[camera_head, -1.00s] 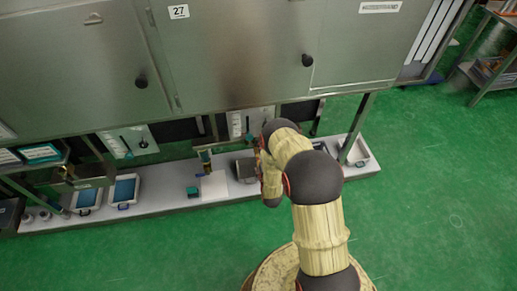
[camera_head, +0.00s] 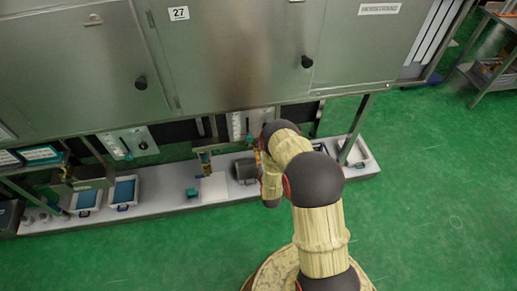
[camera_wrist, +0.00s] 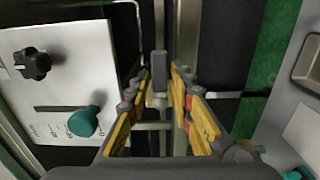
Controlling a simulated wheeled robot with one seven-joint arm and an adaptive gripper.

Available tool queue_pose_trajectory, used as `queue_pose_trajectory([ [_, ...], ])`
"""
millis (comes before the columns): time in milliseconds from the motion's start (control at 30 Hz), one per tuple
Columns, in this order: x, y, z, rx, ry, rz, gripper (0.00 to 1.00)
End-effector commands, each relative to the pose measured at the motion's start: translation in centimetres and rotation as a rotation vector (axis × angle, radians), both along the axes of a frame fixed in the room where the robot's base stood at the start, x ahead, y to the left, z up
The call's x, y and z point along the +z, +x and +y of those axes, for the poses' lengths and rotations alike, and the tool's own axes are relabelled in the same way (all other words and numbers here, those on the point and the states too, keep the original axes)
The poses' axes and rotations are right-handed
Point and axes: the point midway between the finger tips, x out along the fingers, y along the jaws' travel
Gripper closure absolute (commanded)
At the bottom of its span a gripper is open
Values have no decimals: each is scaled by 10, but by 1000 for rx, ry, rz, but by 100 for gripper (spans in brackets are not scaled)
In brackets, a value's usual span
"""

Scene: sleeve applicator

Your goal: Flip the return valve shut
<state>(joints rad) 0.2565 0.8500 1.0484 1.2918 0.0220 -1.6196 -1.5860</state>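In the wrist view my gripper (camera_wrist: 160,88) has its yellow-and-grey fingers spread apart. A grey block-ended bar (camera_wrist: 158,75) shows in the gap between them, and I cannot tell whether either finger touches it. It may be the return valve's handle, but no label confirms this. Left of the fingers is a pale panel (camera_wrist: 80,55) with a black knob (camera_wrist: 32,63) and a teal knob (camera_wrist: 83,121) by a dark slot. In the head view my arm hides most of the gripper at the machine's lower front.
The steel cabinet (camera_head: 230,60) overhangs a low pale shelf (camera_head: 160,197). A cabinet leg (camera_head: 355,130) stands right of my arm.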

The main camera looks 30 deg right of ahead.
Motion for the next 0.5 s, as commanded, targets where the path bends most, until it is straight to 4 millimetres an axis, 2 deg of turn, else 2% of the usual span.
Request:
queue_pose_trajectory([
  [133, 0, 0, 0, -1, 1, 0, 67],
  [500, -1, -5, 1, -1, 2, 2, 67],
])
